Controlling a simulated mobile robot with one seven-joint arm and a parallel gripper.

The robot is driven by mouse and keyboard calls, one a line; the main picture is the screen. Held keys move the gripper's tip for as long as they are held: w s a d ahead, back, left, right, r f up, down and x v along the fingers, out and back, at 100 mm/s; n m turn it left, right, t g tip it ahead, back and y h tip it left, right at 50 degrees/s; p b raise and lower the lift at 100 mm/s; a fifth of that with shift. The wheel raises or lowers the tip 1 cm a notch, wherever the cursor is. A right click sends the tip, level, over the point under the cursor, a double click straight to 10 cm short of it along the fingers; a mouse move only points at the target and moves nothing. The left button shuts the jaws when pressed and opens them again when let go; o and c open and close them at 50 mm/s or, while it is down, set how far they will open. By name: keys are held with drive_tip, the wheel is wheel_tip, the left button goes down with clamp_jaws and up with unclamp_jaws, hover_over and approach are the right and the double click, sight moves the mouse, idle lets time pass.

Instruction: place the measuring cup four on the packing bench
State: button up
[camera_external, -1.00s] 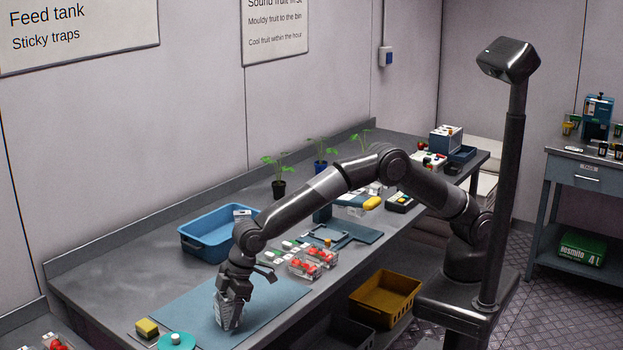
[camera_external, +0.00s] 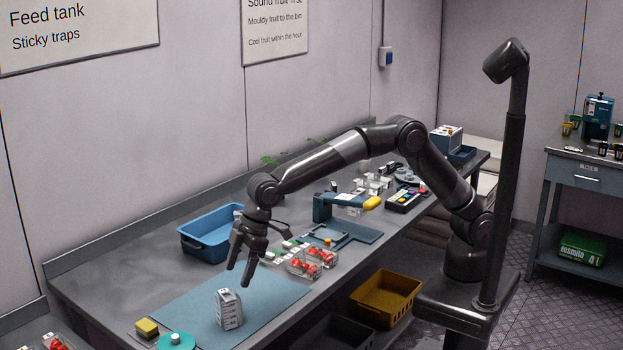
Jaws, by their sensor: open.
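The measuring cup (camera_external: 229,310), pale grey with dark markings, stands on the blue mat (camera_external: 268,285) on the packing bench (camera_external: 100,278). I cannot read a number on it. My gripper (camera_external: 238,278) is open and empty above the cup, apart from it, with its fingers pointing down.
A blue tray (camera_external: 188,243) stands behind my gripper. Clear punnets of red berries (camera_external: 309,264) stand right of it. A yellow sponge (camera_external: 147,328) and a teal round lid (camera_external: 176,340) lie at the front left. The bench left of the mat is clear.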

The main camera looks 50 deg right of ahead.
drive_tip(key=w+d+r+m+t, duration=0.1)
drive_tip(key=w+d+r, duration=0.25)
drive_tip(key=d, duration=0.55)
drive_tip(key=w+d+r+m, duration=0.2)
drive_tip(key=d+r, duration=0.2)
drive_tip(key=d, duration=0.4)
drive_tip(key=w+d+r+m+t, duration=0.1)
drive_tip(key=w+d+r, duration=0.25)
drive_tip(key=d, duration=0.55)
drive_tip(key=s+d+r+m+t+h, duration=0.1)
drive_tip(key=s+d+r+m+h, duration=0.15)
drive_tip(key=d, duration=1.55)
drive_tip(key=s+d+f+m, duration=0.3)
drive_tip(key=s+d, duration=0.6)
drive_tip(key=d, duration=0.2)
drive_tip(key=s+d+f+m+t+h, duration=0.1)
drive_tip(key=s+d+m, duration=0.3)
drive_tip(key=s+d, duration=0.5)
drive_tip(key=shift+s+d+f, duration=0.25)
drive_tip(key=shift+d+f, duration=0.65)
drive_tip(key=shift+d, duration=0.3)
drive_tip(key=shift+h, duration=0.25)
